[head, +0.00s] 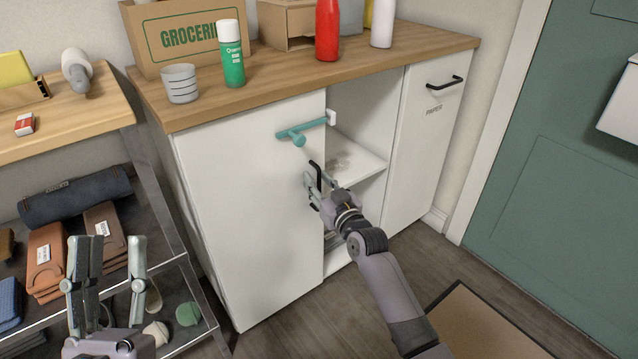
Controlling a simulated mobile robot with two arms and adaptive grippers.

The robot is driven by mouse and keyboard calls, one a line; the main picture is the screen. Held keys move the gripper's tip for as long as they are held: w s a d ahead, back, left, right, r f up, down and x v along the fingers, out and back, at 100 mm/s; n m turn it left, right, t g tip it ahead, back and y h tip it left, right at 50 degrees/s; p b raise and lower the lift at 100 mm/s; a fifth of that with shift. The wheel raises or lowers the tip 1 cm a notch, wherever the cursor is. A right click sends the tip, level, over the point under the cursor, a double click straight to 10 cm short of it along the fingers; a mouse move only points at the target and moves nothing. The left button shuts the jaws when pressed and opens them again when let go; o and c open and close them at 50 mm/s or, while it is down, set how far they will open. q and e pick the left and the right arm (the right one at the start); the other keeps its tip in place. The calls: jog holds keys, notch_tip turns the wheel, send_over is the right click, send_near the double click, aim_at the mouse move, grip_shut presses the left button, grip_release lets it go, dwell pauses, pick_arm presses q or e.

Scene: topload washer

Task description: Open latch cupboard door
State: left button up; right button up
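The white cupboard door (245,210) is the left front of the counter and looks flush with it. My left gripper (108,260) is open and empty at the lower left, apart from the door.
An open shelf compartment (358,157) is right of the door, then a panel marked paper (425,145). Bottles, a cup (180,83) and a groceries box (190,35) stand on the worktop (290,75). A rack (165,190) is at left. Floor (290,325) before the door is clear.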

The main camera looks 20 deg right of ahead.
jog(key=shift+c, duration=0.5)
grip_shut()
dwell(0.3)
